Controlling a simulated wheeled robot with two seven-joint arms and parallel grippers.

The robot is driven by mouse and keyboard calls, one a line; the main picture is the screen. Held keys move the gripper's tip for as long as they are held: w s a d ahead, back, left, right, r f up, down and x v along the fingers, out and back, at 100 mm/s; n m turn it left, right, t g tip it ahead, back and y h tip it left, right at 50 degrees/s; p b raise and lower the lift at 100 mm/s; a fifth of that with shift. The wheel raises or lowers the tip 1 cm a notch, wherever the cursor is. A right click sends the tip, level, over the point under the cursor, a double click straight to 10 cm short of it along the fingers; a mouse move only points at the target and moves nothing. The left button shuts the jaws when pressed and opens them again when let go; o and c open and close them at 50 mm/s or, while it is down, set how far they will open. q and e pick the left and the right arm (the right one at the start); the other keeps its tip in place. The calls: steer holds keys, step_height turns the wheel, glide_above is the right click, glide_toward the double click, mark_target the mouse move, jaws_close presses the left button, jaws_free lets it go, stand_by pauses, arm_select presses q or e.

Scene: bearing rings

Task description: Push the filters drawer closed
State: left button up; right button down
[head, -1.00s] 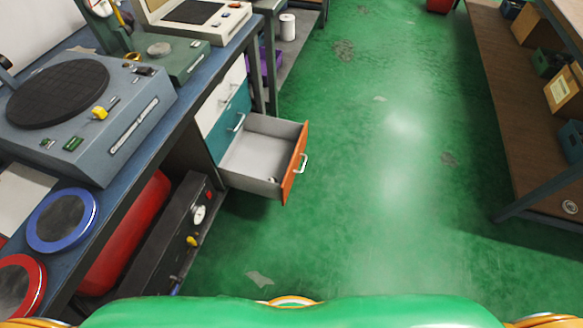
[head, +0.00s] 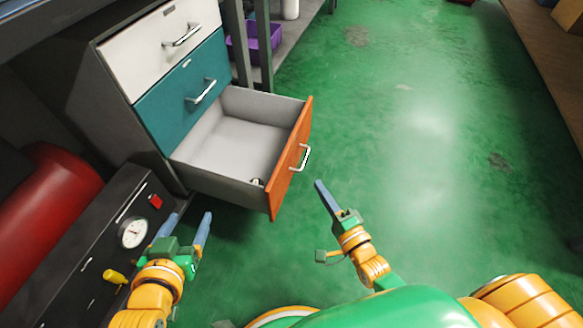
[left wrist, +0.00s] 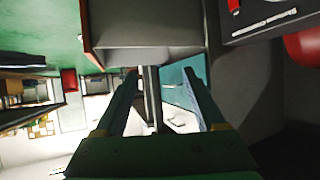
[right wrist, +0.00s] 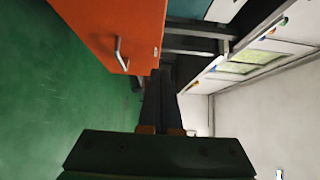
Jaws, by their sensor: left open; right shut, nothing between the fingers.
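The bottom drawer (head: 225,140) with an orange front (head: 290,165) and a silver handle (head: 304,157) stands pulled out of the cabinet. A small light object (head: 257,182) lies inside it near the front. My left gripper (head: 190,222) is open and empty, in front of the cabinet's lower edge and left of the drawer. My right gripper (head: 320,184) is shut and empty, just right of the orange front and apart from it. In the right wrist view the orange front (right wrist: 118,30) and its handle (right wrist: 119,54) are up and left of the fingertips (right wrist: 160,72).
A white drawer (head: 155,45) and a teal drawer (head: 185,92) above are shut. A black unit with a gauge (head: 132,233) and a red cylinder (head: 45,205) stand at the left. Green floor (head: 430,170) is clear to the right.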

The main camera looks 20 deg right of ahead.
mark_target(287, 155)
arm_select(q)
steer(key=s+d+r+m+t+h+b, duration=0.1)
steer(key=s+r+t+h, duration=0.1)
steer(key=r+t, duration=0.5)
steer(key=s+d+r+m+t+h+b, duration=0.1)
steer(key=r+t+h, duration=0.3)
steer(key=r, duration=1.2)
steer(key=s+t+b, duration=0.1)
steer(key=t, duration=0.2)
steer(key=shift+s+d+h+b, duration=0.2)
steer(key=shift+h+b, duration=0.1)
steer(key=shift+h, duration=0.1)
arm_select(e)
steer(key=w+a, duration=0.1)
steer(key=w, duration=0.2)
steer(key=w+a, duration=0.2)
steer(key=w, duration=0.1)
steer(key=w+a, duration=0.1)
steer(key=w, duration=0.2)
steer(key=shift+w+a, duration=0.1)
steer(key=shift+a, duration=0.25)
arm_select(q)
steer(key=shift+r, duration=0.1)
